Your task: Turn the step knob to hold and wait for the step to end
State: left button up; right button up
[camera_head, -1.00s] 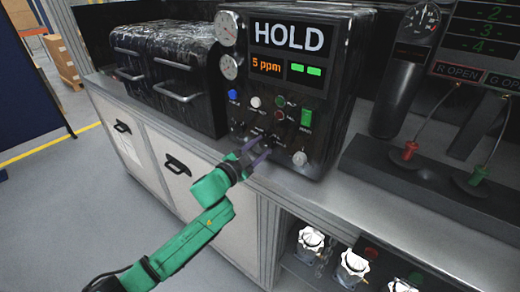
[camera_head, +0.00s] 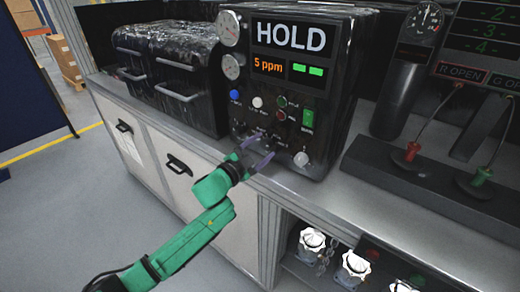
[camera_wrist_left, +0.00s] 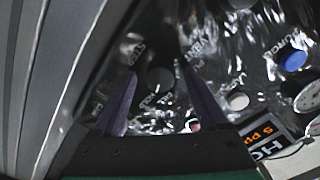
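The black control box (camera_head: 330,100) stands on the bench, and its display (camera_head: 290,37) reads HOLD. Below that are an orange "5 ppm" readout (camera_head: 268,66) and two green bars. My left gripper (camera_head: 260,154) is at the lower front of the panel. In the left wrist view a dark round knob (camera_wrist_left: 160,78) with a small white mark lies in the gap between the open fingers (camera_wrist_left: 160,104). The fingers appear clear of the knob. Printed labels surround it, some blurred; one reads VENT. My right gripper is not in view.
A blue button (camera_head: 235,95), a white button (camera_head: 257,102), a green switch (camera_head: 308,117) and a silver knob (camera_head: 301,159) share the panel. Black-wrapped cases (camera_head: 170,70) stand left of the box. A red-handled plug (camera_head: 411,151) is at right.

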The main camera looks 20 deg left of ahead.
pick_arm(q)
jog(key=b+v, duration=0.3)
jog(key=v, duration=1.1)
jog(key=shift+s+b, duration=0.3)
jog(key=shift+w+a+f, duration=0.1)
jog(key=shift+f, duration=0.05)
